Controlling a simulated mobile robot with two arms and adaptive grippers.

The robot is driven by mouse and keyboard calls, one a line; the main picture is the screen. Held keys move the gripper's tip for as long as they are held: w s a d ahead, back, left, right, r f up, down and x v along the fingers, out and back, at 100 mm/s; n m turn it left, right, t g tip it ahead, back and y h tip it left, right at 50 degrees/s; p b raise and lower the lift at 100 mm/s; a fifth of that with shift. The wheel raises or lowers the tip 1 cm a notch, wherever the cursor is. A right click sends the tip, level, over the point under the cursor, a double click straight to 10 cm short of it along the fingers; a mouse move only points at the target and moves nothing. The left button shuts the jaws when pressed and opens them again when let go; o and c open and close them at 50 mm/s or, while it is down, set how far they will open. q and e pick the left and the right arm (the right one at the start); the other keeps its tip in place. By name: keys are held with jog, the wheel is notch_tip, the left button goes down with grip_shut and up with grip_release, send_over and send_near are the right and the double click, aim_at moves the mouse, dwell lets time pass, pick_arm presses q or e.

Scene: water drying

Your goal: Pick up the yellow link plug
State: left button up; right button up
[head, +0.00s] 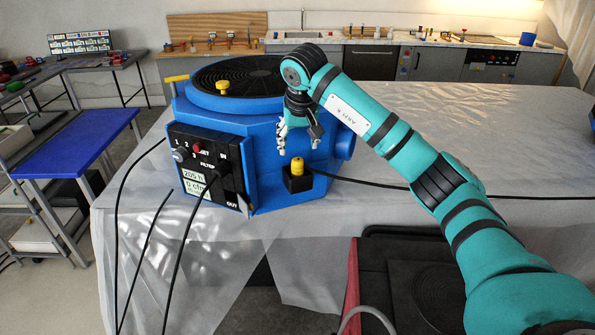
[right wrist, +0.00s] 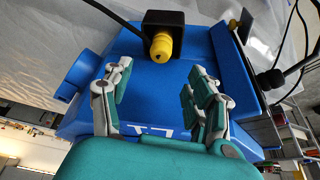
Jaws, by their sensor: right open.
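The yellow link plug (head: 297,166) sits in a black socket block (head: 298,184) at the front right of the blue machine (head: 262,135). In the right wrist view the plug (right wrist: 161,46) sticks out of the black block (right wrist: 163,20), beyond my fingertips. My right gripper (head: 298,142) is just above the plug in the head view. Its jaws (right wrist: 158,82) are open and empty, with the plug lying between their lines but apart from them. My left gripper is in neither view.
A black control panel (head: 208,165) with knobs and displays is left of the socket. A black cable (head: 400,187) runs right from the block across the sheet-covered table (head: 440,120).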

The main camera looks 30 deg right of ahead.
aim_at(298, 159)
jog(key=p+x, duration=0.1)
jog(key=x, duration=0.1)
jog(key=shift+w+f, duration=0.15)
jog(key=shift+f, duration=0.25)
jog(key=p+x, duration=0.2)
jog(key=x, duration=0.1)
jog(key=shift+d+f, duration=0.15)
jog(key=shift+f, duration=0.2)
jog(key=shift+w+f, duration=0.2)
jog(key=shift+f, duration=0.2)
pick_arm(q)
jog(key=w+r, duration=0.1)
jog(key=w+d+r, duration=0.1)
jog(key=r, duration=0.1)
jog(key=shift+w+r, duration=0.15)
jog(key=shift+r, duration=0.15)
pick_arm(e)
jog(key=shift+c, duration=1.1)
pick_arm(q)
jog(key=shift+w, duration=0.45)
pick_arm(e)
grip_shut()
